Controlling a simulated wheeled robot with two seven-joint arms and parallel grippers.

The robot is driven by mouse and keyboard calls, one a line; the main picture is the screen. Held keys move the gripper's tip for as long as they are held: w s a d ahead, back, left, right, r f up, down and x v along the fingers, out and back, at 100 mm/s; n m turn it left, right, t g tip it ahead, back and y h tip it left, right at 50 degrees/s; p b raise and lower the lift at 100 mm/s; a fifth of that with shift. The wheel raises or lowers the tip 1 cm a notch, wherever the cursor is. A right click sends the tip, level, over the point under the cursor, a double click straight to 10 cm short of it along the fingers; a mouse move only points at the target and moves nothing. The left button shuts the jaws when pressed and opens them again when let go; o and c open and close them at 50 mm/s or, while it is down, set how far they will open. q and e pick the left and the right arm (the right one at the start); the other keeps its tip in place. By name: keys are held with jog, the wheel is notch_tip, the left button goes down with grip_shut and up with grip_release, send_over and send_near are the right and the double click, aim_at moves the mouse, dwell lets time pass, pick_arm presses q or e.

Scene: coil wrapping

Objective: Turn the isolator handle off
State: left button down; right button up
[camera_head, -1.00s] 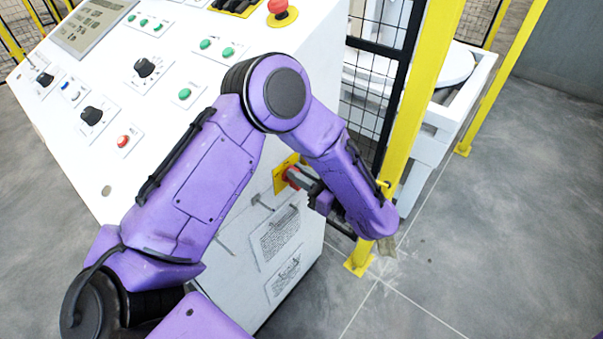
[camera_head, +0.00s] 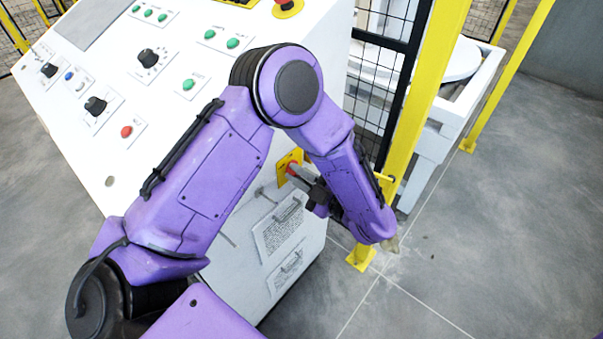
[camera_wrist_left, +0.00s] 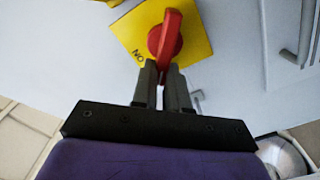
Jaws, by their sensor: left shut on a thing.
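The isolator is a red rotary handle (camera_wrist_left: 168,35) on a square yellow plate (camera_wrist_left: 200,42) fixed to the side of the white cabinet. In the left wrist view the handle stands nearly upright, leaning slightly, and the mark "ON" reads upside down at the plate's lower left. My left gripper (camera_wrist_left: 163,72) is shut on the handle's near end, with a fingertip on each side. In the head view the yellow plate (camera_head: 284,165) shows beside my left gripper (camera_head: 307,183), and my purple arm hides part of the handle. My right gripper is not in view.
The white control console (camera_head: 180,45) carries green buttons, black knobs and a red button. A yellow post (camera_head: 420,90) and black mesh fence stand close to the right of my left forearm. Label plates (camera_head: 280,232) sit below the isolator. Grey floor at the right is open.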

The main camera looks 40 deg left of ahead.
pick_arm(q)
jog(key=n+b, duration=0.1)
jog(key=n, duration=0.1)
jog(key=f+n, duration=0.1)
jog(key=n, duration=0.1)
jog(key=shift+s+a+n+b, duration=0.1)
jog(key=shift+s+n+b, duration=0.1)
jog(key=shift+n+b, duration=0.15)
jog(key=shift+s+f+n+b, duration=0.15)
jog(key=shift+n+b, duration=0.25)
jog(key=shift+n, duration=0.4)
jog(key=shift+w+f+n+b, duration=0.15)
jog(key=shift+n+b, duration=0.25)
jog(key=shift+n, duration=0.65)
jog(key=c, duration=1.1)
grip_release()
jog(key=shift+s, duration=0.1)
jog(key=shift+c, duration=0.2)
jog(key=shift+a+f, duration=0.1)
jog(key=d+b, duration=0.2)
jog(key=d, duration=0.8)
jog(key=shift+s+d, duration=0.25)
jog(key=shift+s, duration=0.15)
